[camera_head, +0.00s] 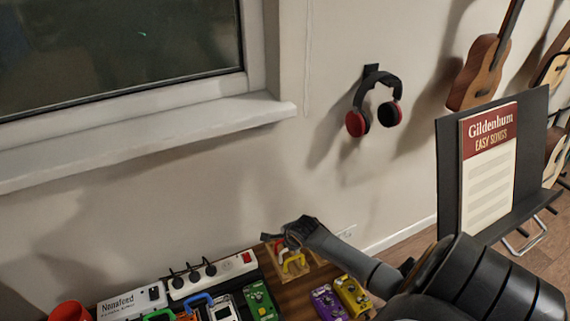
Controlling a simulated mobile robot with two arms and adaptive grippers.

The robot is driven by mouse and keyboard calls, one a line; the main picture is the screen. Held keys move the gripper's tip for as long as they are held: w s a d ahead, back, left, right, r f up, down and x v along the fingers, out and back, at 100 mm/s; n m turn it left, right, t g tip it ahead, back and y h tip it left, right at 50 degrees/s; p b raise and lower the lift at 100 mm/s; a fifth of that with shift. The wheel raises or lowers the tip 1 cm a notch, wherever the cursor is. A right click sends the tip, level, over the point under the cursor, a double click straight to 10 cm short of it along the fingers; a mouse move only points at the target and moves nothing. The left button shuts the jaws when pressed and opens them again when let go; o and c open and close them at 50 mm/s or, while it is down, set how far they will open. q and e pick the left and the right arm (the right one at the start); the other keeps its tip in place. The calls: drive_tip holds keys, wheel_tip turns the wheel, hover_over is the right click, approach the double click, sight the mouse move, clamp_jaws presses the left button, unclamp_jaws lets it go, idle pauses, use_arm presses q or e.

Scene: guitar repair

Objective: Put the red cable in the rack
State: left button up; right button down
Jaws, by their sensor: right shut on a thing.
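My right gripper (284,240) reaches in from the right and hangs over the back of the wooden table, next to the wall. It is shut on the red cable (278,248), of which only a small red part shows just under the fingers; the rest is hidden. Directly below is a light wooden holder (316,267), which looks like the rack, with a yellow cable (294,263) at it. I cannot tell whether the red cable touches the holder. My left gripper is not in view.
A white power strip (222,274) with black plugs lies left of the holder. A blue cable (200,299), a green cable (158,315), and green (260,301), purple (326,302) and yellow (352,294) pedals lie nearby. A songbook stand (490,170) rises at right; a window sill (150,140) juts above left.

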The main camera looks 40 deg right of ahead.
drive_tip(key=c, duration=1)
unclamp_jaws()
wheel_tip(320, 180, up, 8)
drive_tip(key=p, duration=0.9)
drive_tip(key=shift+r, duration=0.1)
